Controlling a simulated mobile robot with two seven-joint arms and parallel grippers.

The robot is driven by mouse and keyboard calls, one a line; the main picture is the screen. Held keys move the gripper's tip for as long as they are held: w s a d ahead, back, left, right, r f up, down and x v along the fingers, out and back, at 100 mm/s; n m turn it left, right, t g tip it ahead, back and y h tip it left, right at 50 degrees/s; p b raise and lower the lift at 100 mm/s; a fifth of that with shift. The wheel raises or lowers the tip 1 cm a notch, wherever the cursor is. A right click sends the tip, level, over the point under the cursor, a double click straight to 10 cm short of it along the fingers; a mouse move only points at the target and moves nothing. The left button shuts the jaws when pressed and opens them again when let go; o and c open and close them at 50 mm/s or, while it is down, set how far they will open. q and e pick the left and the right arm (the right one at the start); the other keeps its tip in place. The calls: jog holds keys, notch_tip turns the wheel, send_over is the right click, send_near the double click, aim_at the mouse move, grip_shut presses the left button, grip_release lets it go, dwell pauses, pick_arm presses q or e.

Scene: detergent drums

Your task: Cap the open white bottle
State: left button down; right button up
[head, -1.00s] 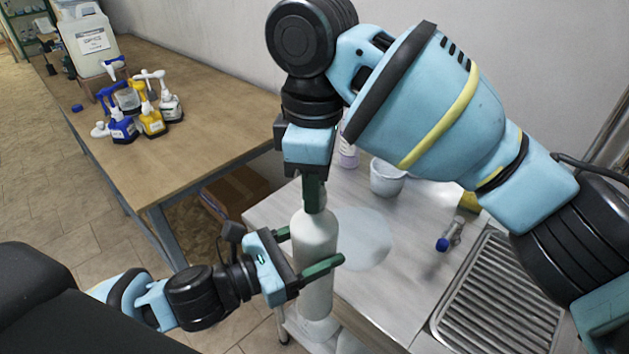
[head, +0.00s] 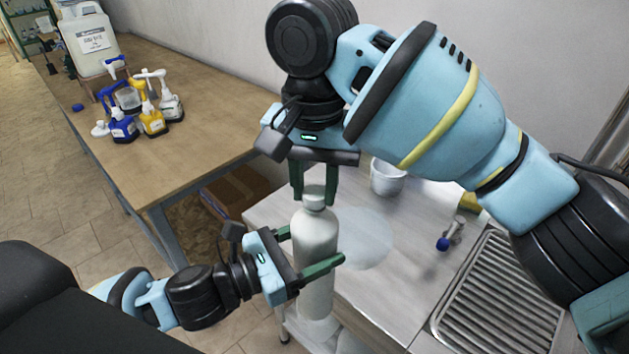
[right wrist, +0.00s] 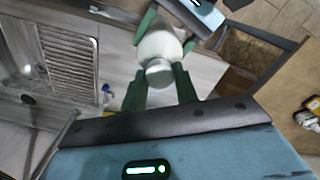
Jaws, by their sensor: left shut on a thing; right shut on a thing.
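The white bottle (head: 315,232) stands upright at the left edge of the metal counter; it also shows in the right wrist view (right wrist: 161,45). My left gripper (head: 306,252) is shut around its body from the left. A pale cap (head: 314,201) sits at the top of the neck, looking level; it also shows in the right wrist view (right wrist: 159,72). I cannot tell how far it is threaded. My right gripper (head: 314,190) points down from above, its green fingers on either side of the cap, shut on it; they also show in the right wrist view (right wrist: 160,88).
A wooden table (head: 190,90) behind holds several spray bottles and a large jug (head: 90,42). A cardboard box (head: 237,190) is beneath.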

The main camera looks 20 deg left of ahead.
jog(key=shift+m, duration=0.8)
jog(key=o, duration=1.1)
jog(key=shift+r, duration=2.3)
jog(key=shift+c, duration=0.3)
